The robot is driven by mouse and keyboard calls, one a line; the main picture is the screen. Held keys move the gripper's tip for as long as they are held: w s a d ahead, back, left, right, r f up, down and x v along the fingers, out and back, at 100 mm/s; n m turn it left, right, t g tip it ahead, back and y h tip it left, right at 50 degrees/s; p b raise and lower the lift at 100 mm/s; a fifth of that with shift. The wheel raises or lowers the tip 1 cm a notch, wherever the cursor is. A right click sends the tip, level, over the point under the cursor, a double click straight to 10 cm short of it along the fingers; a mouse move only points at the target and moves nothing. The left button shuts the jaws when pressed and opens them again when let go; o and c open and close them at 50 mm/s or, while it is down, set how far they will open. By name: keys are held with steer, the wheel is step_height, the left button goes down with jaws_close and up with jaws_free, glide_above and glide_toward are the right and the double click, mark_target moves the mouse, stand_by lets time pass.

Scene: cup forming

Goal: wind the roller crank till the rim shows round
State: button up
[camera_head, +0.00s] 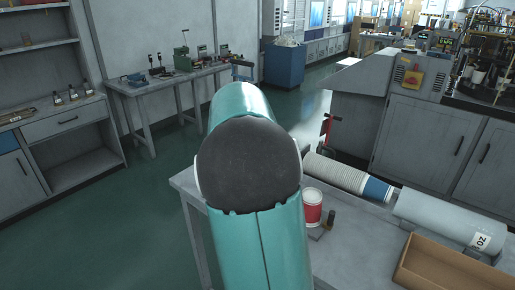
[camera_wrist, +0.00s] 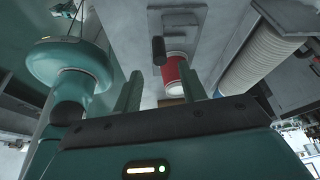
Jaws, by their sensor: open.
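A red cup (camera_head: 313,207) with a pale rim stands on the grey table, just right of my teal arm. A short dark upright handle (camera_head: 331,218), which looks like the crank's grip, is close beside it. In the wrist view the red cup (camera_wrist: 175,75) and the dark handle (camera_wrist: 158,50) show on a grey plate (camera_wrist: 185,28) beyond my fingertips. My gripper (camera_wrist: 160,68) is open, with nothing between its two fingers, apart from the handle. In the head view my arm hides the gripper. The rim's roundness cannot be told.
A stack of white cups (camera_head: 338,173) lies along the table behind the red cup. A pale tube (camera_head: 440,214) lies at the right, with an open cardboard tray (camera_head: 437,262) in front of it. A grey cabinet (camera_head: 425,140) stands behind the table.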

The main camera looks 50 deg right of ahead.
steer(key=v, duration=0.7)
steer(key=shift+r, duration=0.2)
steer(key=shift+w+a, duration=0.1)
steer(key=shift+a, duration=0.05)
